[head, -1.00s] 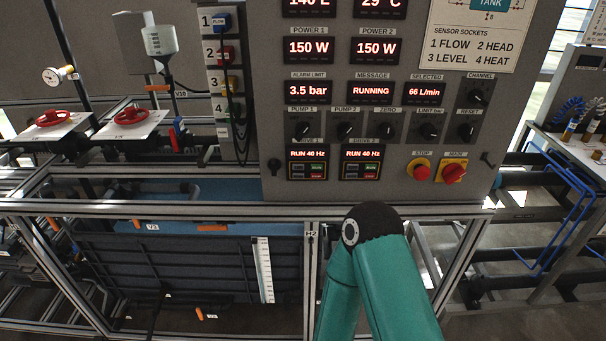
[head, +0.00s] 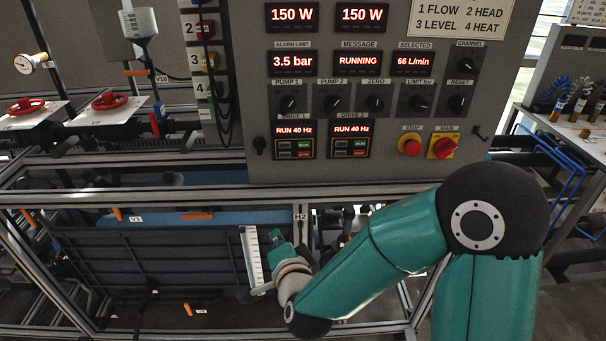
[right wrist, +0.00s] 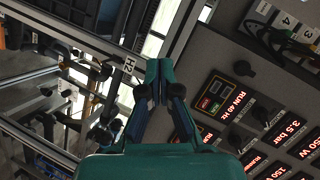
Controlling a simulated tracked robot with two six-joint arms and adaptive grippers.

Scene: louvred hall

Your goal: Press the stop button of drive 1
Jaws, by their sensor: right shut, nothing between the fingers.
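The drive 1 unit (head: 294,140) is on the lower left of the grey control panel and its display reads RUN 40 Hz. Its red stop button (head: 303,154) sits under the green run button (head: 303,145). The drive 1 display also shows in the right wrist view (right wrist: 233,102), right of the fingers. My right gripper (head: 275,238) is below the panel, lower than drive 1 and apart from it, partly hidden by its own wrist. In the right wrist view its fingers (right wrist: 158,78) are together with nothing between them. My left gripper is not in view.
The similar drive 2 unit (head: 349,139) stands just right of drive 1. A larger red STOP button (head: 411,145) and the red MAIN switch (head: 443,147) are farther right. A metal frame rail (head: 200,200) runs below the panel, near my right gripper.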

